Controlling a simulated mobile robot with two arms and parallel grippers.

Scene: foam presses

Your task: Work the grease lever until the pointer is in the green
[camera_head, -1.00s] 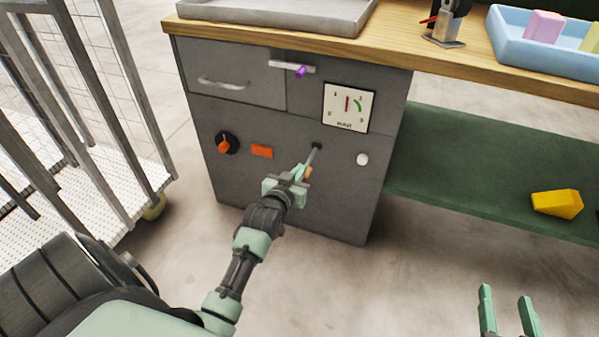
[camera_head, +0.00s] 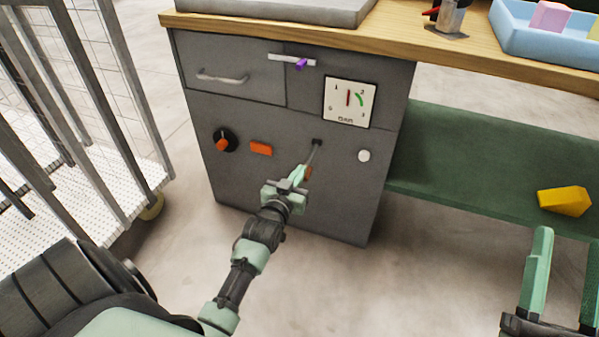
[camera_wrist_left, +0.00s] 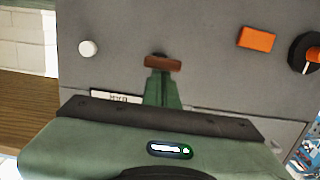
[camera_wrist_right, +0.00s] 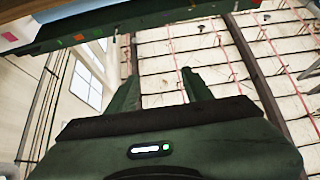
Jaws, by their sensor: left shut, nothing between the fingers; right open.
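The grease lever (camera_head: 314,153) is a thin rod angled down and out from a dark slot in the grey cabinet front. Its brown-orange grip (camera_wrist_left: 162,64) lies across the fingertips in the left wrist view. My left gripper (camera_head: 300,172) is shut with nothing between its fingers, its tips at the lever's grip; exact contact is hard to tell. The white gauge (camera_head: 349,102) has a red pointer (camera_head: 348,98) standing near upright, left of the green arc (camera_head: 359,99). My right gripper (camera_head: 563,285) is open and empty at the lower right.
A white cart (camera_head: 110,170) stands left. A yellow block (camera_head: 564,200) sits on the green shelf (camera_head: 440,160) at right.

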